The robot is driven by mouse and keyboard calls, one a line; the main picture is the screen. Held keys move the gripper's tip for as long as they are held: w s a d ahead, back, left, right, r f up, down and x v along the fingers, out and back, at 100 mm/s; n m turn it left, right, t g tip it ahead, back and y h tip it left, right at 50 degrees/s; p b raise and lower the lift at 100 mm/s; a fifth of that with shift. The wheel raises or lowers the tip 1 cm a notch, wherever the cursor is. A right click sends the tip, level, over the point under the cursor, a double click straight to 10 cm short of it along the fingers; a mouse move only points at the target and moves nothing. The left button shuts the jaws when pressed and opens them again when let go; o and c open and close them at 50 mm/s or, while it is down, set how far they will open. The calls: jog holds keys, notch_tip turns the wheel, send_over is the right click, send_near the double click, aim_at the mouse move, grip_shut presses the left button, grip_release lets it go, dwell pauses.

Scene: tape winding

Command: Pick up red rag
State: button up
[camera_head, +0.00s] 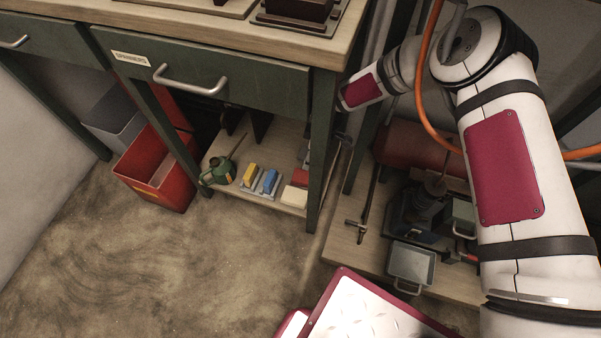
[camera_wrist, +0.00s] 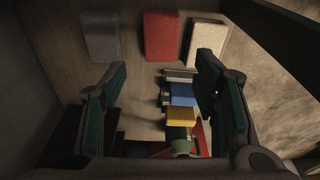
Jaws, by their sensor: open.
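The red rag (camera_wrist: 171,37) lies folded on the shelf, at the top middle of the wrist view. In the head view the red rag (camera_head: 300,177) shows only partly beside the bench's front leg. My gripper (camera_wrist: 162,62) is open and empty, its two dark green-padded fingers apart over the shelf. The red rag is ahead of the fingertips and roughly between their lines, with no visible contact. In the head view my gripper is mostly hidden behind the bench.
A grey folded rag (camera_wrist: 101,37) and a cream one (camera_wrist: 207,40) flank the red rag closely. Yellow (camera_wrist: 181,116) and blue (camera_wrist: 183,94) blocks sit below it. A green oil can (camera_head: 221,170) stands left. The bench leg (camera_head: 323,160) and drawer (camera_head: 205,75) limit access.

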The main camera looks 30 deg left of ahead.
jog(key=b, duration=0.3)
send_over(304, 176)
jog(key=d, duration=0.1)
jog(key=f, duration=0.8)
jog(key=shift+w+d+f, duration=0.15)
jog(key=shift+w, duration=0.15)
jog(key=shift+s+a+f+b, duration=0.15)
jog(key=shift+f+b, duration=0.4)
jog(key=shift+f, duration=0.3)
jog(key=shift+a+f+b, duration=0.2)
jog(key=shift+f+b, duration=0.35)
jog(key=shift+f, duration=0.3)
jog(key=shift+s+a+f+b, duration=0.15)
jog(key=shift+f+b, duration=0.4)
jog(key=shift+f, duration=0.3)
jog(key=shift+r, duration=0.1)
jog(key=c, duration=0.7)
